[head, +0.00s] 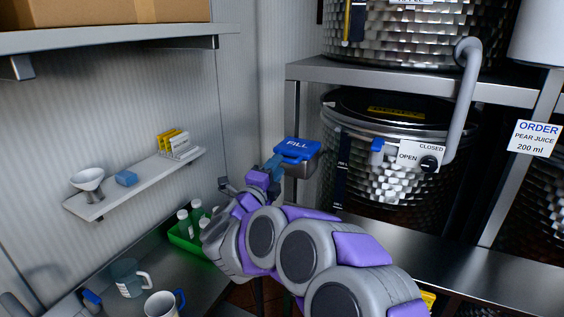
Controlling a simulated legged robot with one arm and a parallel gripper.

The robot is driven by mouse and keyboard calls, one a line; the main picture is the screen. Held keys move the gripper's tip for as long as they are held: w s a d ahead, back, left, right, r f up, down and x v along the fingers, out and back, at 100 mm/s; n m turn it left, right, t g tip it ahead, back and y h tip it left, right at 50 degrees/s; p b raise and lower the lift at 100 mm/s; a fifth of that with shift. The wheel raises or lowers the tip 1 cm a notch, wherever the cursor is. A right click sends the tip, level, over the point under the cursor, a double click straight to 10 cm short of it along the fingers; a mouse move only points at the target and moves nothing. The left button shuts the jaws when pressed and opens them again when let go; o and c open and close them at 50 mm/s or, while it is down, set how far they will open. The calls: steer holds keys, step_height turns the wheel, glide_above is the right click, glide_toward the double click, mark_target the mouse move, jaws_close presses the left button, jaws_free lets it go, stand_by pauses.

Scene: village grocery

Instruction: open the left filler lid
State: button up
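The blue filler lid (298,149), marked "FILL", lies across the top of a small metal box (301,168) at the left side of the lower hammered-metal tank (375,178). It looks shut. My gripper (271,166) is at the lid's left front edge, close to or touching it. My purple and grey arm reaches up to it from the lower right. The fingertips are small and partly hidden, so I cannot tell whether they are open or shut, or whether they touch the lid.
The tank has a black knob (429,163) near "CLOSED" and a grey pipe (463,95). An order card (533,138) reads "PEAR JUICE 200 ml". A wall shelf (140,185) holds a funnel (88,181). Bottles stand in a green crate (184,243); a jug (128,280) and mug (162,304) stand below.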

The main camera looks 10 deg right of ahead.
mark_target(295, 151)
steer(key=shift+x, duration=2.05)
jaws_close()
steer(key=shift+f, duration=0.1)
